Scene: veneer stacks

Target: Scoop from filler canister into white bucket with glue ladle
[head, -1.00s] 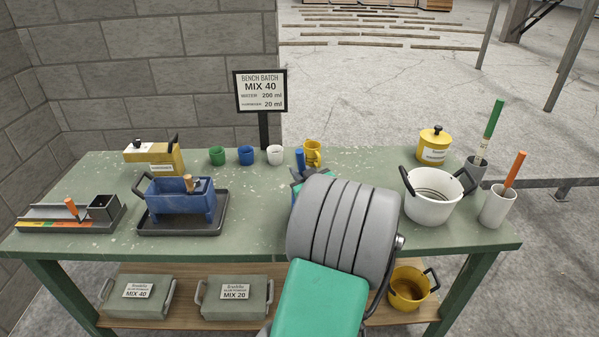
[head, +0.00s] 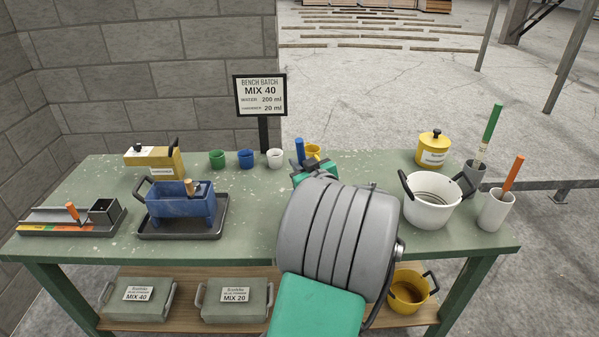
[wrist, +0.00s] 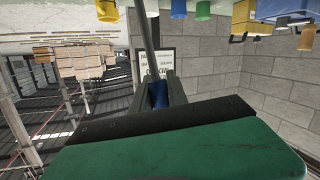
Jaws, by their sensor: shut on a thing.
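My gripper (head: 308,168) is shut on the blue handle (head: 300,149) of the glue ladle, above the middle back of the bench. In the wrist view, the blue handle (wrist: 158,95) sits between the fingers and its metal shaft (wrist: 146,35) runs out of the top of the picture. The ladle's bowl is out of sight. The white bucket (head: 420,214), with black handles, stands on the bench right of my gripper. A yellow lidded canister (head: 433,145), probably the filler canister, stands behind it; its label is too small to read.
Green, blue and white cups and a yellow mug (head: 313,151) line the back. A blue container (head: 180,205) on a dark tray and a yellow box (head: 165,160) are left.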

